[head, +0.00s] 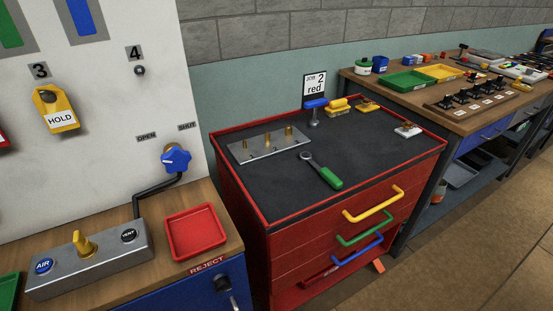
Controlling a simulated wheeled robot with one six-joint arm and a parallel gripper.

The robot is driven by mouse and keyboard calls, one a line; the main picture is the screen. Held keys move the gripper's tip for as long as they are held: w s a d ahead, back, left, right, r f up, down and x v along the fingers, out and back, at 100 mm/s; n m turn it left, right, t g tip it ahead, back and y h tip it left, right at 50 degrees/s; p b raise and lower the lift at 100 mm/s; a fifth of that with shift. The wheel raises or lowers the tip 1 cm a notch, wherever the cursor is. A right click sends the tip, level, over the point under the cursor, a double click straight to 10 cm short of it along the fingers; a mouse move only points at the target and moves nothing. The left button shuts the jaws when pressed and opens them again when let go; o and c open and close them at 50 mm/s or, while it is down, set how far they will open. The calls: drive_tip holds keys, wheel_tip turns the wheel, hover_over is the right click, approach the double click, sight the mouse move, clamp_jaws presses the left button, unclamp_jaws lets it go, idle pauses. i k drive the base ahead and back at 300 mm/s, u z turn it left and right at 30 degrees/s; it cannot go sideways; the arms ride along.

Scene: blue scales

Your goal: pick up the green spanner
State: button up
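The green spanner (330,177) lies flat on the dark top of the red tool cabinet (233,187). Its grey ring head points to the upper left, and its green handle points to the lower right, toward the cabinet's front edge. It lies in front of a grey metal plate (258,155) with several brass pegs, apart from it. My gripper is not in view.
A bench with a red reject tray (197,231) and control box (90,262) is at left. The cabinet top around the spanner is clear.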

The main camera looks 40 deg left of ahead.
sight(331, 178)
drive_tip(key=u, duration=0.95)
drive_tip(key=i, duration=0.9)
drive_tip(key=u, duration=0.95)
